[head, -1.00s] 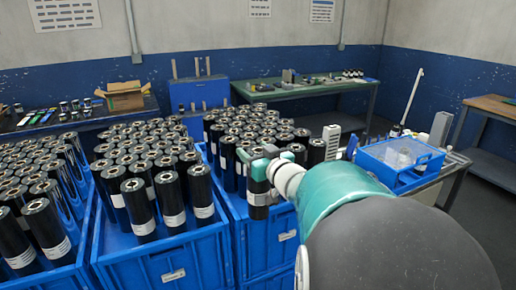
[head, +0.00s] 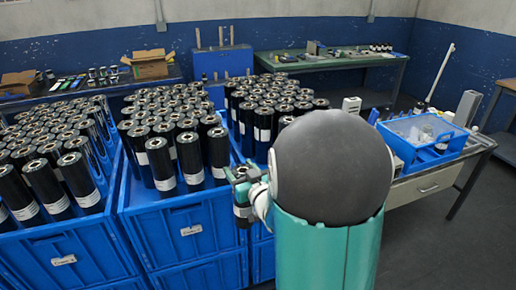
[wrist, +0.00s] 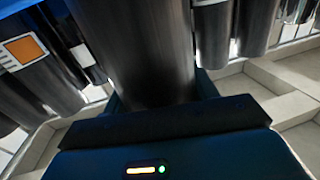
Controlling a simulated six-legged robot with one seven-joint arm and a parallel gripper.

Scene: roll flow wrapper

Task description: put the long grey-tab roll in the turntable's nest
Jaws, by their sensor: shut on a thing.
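My gripper (head: 243,180) is shut on a black roll (head: 243,213) with a pale band, held upright in front of the blue crates. In the wrist view the held roll (wrist: 135,50) fills the upper middle, above the dark gripper body (wrist: 150,140). My own arm covers part of the gripper in the head view. No grey tab can be made out on the held roll. The turntable and its nest cannot be made out in either view.
Several blue crates full of upright black rolls stand left and centre; the middle crate (head: 190,245) is close to my gripper. A workbench (head: 435,180) with a blue bin (head: 400,150) is at right. A green-topped bench (head: 330,62) stands behind. Floor at lower right is clear.

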